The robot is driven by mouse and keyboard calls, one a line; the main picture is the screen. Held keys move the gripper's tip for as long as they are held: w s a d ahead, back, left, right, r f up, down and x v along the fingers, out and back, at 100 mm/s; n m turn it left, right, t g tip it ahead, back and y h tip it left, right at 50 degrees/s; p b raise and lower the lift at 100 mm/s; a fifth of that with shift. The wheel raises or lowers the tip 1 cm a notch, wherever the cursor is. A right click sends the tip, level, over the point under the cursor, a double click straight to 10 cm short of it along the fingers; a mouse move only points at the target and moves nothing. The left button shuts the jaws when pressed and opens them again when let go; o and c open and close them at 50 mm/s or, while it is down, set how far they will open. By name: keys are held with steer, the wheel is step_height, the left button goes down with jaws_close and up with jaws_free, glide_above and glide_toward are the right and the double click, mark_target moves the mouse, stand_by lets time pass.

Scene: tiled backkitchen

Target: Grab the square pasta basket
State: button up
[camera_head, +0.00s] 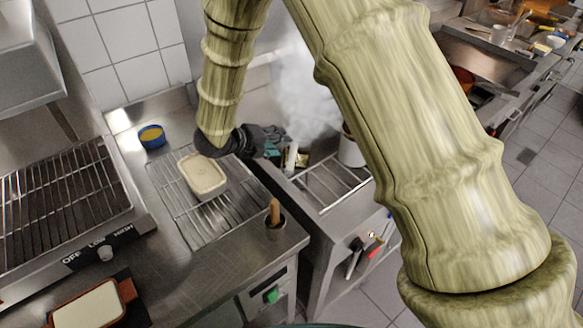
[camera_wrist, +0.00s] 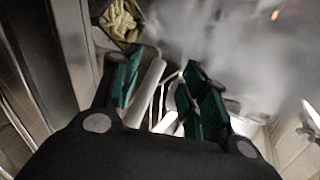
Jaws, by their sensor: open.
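The square pasta basket (camera_wrist: 122,20) is at the upper left in the wrist view, with pale pasta in it. In the head view a small part of the basket (camera_head: 302,159) shows just right of my gripper (camera_head: 270,143). A pale handle (camera_wrist: 147,90) runs down from near the basket and lies between the fingers of my gripper (camera_wrist: 162,88) in the wrist view. The pale handle also shows upright beside the gripper in the head view (camera_head: 291,158). The gripper is open, with a gap around the handle; I cannot tell whether either finger touches it.
Steam (camera_head: 305,100) rises behind the basket and blurs the wrist view. A white pot (camera_head: 351,150) stands to the right. A wire rack (camera_head: 333,185) lies in front. On the left counter are a beige tray (camera_head: 203,175), a blue tin (camera_head: 152,137) and a cup with a wooden handle (camera_head: 275,225).

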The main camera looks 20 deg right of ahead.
mark_target(293, 144)
steer(key=p+x, duration=0.1)
steer(key=x, duration=0.1)
steer(key=p+x, duration=0.1)
steer(key=x, duration=0.2)
steer(key=s+p+x, duration=0.1)
steer(key=x, duration=0.1)
steer(key=shift+w+d+p, duration=0.1)
steer(key=shift+d+p, duration=0.2)
steer(key=shift+d, duration=0.2)
steer(key=shift+w+d+f, duration=0.1)
steer(key=shift+w+f, duration=0.3)
steer(key=shift+f, duration=0.1)
steer(key=shift+s+r, duration=0.2)
steer(key=shift+s, duration=0.05)
steer(key=c, duration=0.6)
jaws_close()
